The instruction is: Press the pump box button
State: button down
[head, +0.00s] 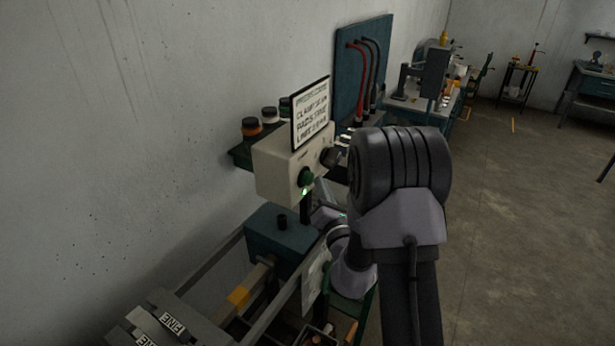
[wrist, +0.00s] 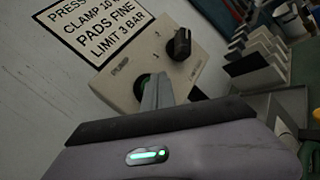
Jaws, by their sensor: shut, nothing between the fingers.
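The pump box (head: 277,172) is a cream box on a dark post by the wall, with a sign standing on top. In the head view my arm hides most of the gripper.
A black knob (wrist: 179,44) sits beside the button on the same face. The sign (head: 310,112) stands above. A shelf with jars (head: 250,127) is behind the box, and a teal block (head: 280,238) is below it. Open floor (head: 520,220) lies to the right.

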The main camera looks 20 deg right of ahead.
jog(key=shift+w+a, duration=0.35)
jog(key=shift+w, duration=0.1)
dwell(0.9)
jog(key=shift+s+d, duration=0.65)
jog(key=shift+s, duration=0.2)
jog(key=s+d+b, duration=0.1)
jog(key=s, duration=0.1)
jog(key=s+d+b, duration=0.1)
jog(key=s+d, duration=0.1)
jog(key=shift+s+d, duration=0.3)
jog(key=shift+s, duration=0.05)
